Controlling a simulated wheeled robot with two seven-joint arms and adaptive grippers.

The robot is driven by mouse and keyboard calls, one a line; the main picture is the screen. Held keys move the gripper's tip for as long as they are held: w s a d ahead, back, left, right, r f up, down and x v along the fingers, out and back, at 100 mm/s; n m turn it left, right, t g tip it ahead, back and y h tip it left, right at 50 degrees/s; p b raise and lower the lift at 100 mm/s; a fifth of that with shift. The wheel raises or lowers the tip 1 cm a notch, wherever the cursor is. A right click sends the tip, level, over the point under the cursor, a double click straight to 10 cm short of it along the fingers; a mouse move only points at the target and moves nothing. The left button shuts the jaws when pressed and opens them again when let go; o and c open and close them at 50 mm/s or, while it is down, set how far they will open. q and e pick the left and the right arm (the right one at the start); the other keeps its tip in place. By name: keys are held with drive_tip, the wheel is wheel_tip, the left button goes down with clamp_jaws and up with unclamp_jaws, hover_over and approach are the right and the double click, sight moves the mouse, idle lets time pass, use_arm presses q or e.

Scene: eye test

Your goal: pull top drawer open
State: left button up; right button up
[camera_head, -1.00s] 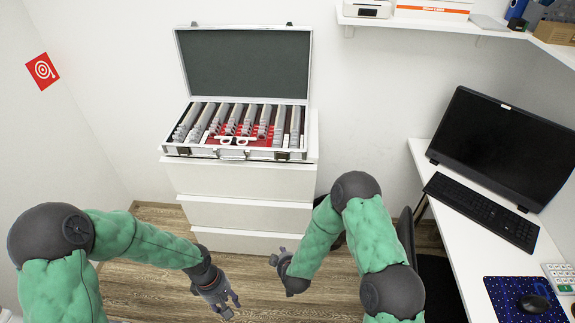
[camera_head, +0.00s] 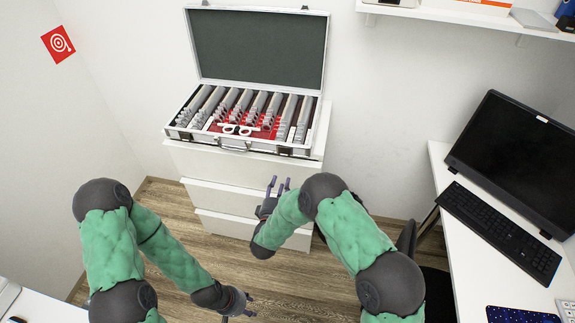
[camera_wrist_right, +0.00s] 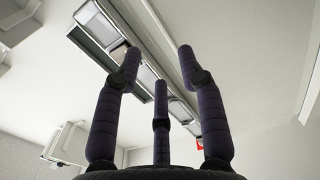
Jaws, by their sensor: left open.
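The white cabinet stands against the wall with its top drawer (camera_head: 225,167) directly under the lens case. The drawer looks shut, and I see no handle on it. The middle drawer (camera_head: 225,197) and bottom drawer (camera_head: 225,224) also look shut. My right gripper (camera_head: 278,184) is in front of the cabinet's right side, below the top drawer front, fingers pointing up. In the right wrist view its fingers (camera_wrist_right: 160,75) are spread with nothing between them. Whether it touches the cabinet I cannot tell. My left gripper (camera_head: 245,305) is open and empty, low over the floor.
An open trial-lens case (camera_head: 258,48) with white frames in it sits on the cabinet. A white desk (camera_head: 470,265) with a monitor (camera_head: 515,150) and keyboard (camera_head: 500,230) stands at right. A dark chair is partly hidden behind my right arm. Wooden floor (camera_head: 165,205) is clear at left.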

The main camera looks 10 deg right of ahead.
sight(287, 163)
drive_tip(key=b+x, duration=0.2)
drive_tip(key=x, duration=0.7)
drive_tip(key=shift+w+d+f, duration=0.1)
drive_tip(key=shift+w+d, duration=0.05)
drive_tip(key=shift+w, duration=0.1)
clamp_jaws()
